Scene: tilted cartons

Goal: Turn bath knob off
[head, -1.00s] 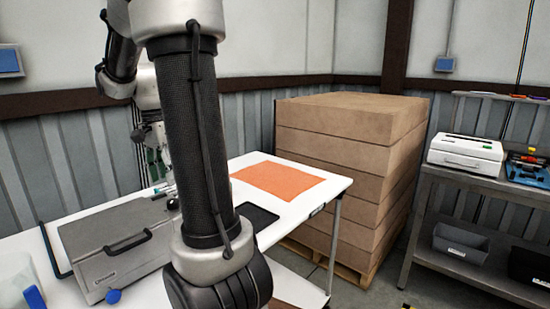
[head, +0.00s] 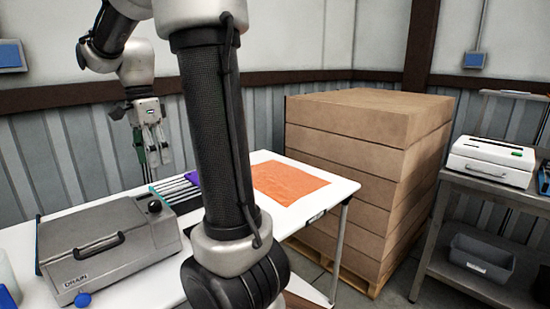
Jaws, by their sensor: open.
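The bath is a grey metal box (head: 95,237) with a closed lid and a black handle, on the white table at the left of the head view. A black round knob (head: 155,206) stands on its top at the right end. A blue knob (head: 82,299) is low on its front, beside a label that reads "DRAIN". My gripper (head: 152,162) is open and empty, pointing down. It appears above and behind the black knob, apart from it. The knob's exact setting is too small to read.
The white table (head: 335,190) carries an orange sheet (head: 288,183) and a rack of slim grey items (head: 175,190) behind the bath. Stacked cartons (head: 365,180) stand on a pallet at its right. A metal shelf (head: 500,190) is at far right.

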